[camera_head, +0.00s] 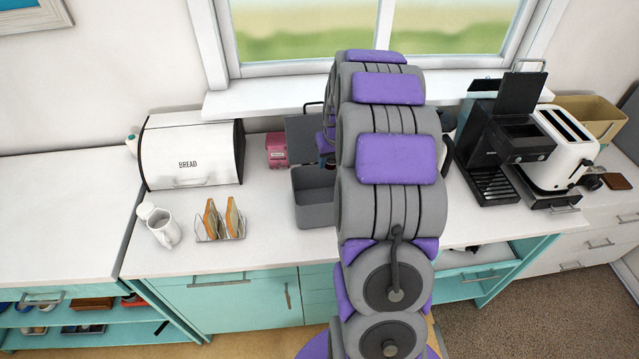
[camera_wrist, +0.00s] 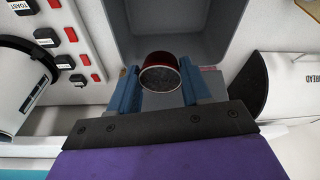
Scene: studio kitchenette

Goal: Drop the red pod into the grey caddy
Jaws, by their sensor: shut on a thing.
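The red pod (camera_wrist: 160,72), a small round piece with a red rim and a dark speckled face, is held between the blue fingers of my gripper (camera_wrist: 160,85) in the wrist view. The grey caddy (camera_wrist: 180,22) opens just beyond the pod and fills the upper middle of that view. I cannot tell exactly how high the pod is above it. In the head view the grey caddy (camera_head: 313,214) stands on the white counter, partly behind my arm. My arm hides most of the gripper there, and I cannot make out the pod.
A bread bin (camera_head: 190,150), a toast rack (camera_head: 220,222) and a white mug (camera_head: 163,228) stand left of the caddy. A pink box (camera_head: 277,149) is behind it. A coffee machine (camera_head: 490,155) and a toaster (camera_head: 556,148) stand to the right. The counter between rack and caddy is clear.

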